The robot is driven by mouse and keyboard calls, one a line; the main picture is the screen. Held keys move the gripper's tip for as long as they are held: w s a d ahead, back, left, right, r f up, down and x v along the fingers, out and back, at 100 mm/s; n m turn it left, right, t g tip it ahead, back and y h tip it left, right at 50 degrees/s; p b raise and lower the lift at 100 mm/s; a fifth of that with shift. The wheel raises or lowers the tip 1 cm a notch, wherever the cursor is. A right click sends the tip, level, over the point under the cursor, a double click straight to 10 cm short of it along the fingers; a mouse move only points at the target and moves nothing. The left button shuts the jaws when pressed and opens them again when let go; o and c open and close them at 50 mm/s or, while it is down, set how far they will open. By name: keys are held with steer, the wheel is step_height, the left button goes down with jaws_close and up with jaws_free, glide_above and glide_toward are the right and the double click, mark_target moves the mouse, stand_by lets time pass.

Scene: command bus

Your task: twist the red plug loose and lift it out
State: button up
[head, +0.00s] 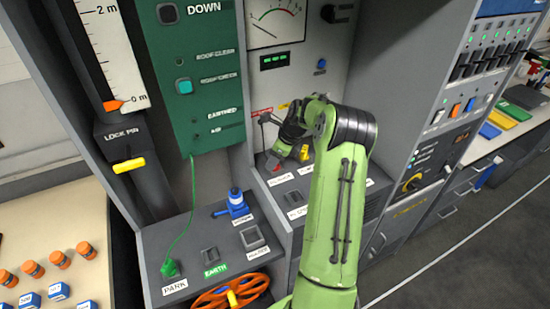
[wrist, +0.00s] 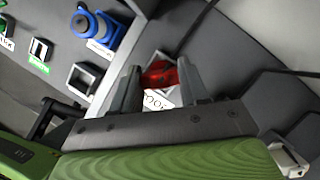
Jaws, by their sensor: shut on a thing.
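The red plug (wrist: 160,73) shows in the wrist view between the two dark fingers of my gripper (wrist: 158,82), with a white label partly hidden beside it. My gripper is shut on the red plug. In the head view my gripper (head: 274,160) points down at the grey ledge under the meter panel, and only a small bit of red shows at its fingertips. The plug's lower part is hidden, so I cannot tell how deep it sits in its socket.
A blue plug (head: 236,203) stands left of my gripper, near an empty square socket (head: 252,238). A green cable (head: 190,215) hangs to the PARK socket. An orange handwheel (head: 230,294) is at the front. A yellow-handled lock pin (head: 129,165) is at left.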

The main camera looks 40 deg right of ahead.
steer(key=shift+r+n+p, duration=0.15)
steer(key=shift+n+p, duration=0.15)
steer(key=shift+p, duration=0.25)
steer(key=shift+c, duration=0.4)
steer(key=n+y+p, duration=0.1)
steer(key=n+p, duration=0.1)
steer(key=p, duration=0.1)
steer(key=shift+n+g, duration=0.3)
steer(key=shift+n, duration=0.4)
steer(key=shift+n+g+p, duration=0.3)
steer(key=shift+n+p, duration=0.2)
steer(key=shift+p, duration=0.15)
steer(key=shift+n+g+y+p, duration=0.5)
steer(key=shift+n+p, duration=0.35)
steer(key=shift+n, duration=0.65)
steer(key=shift+w+n+g+p, duration=0.1)
steer(key=shift+n+g+p, duration=0.3)
steer(key=shift+n, duration=0.6)
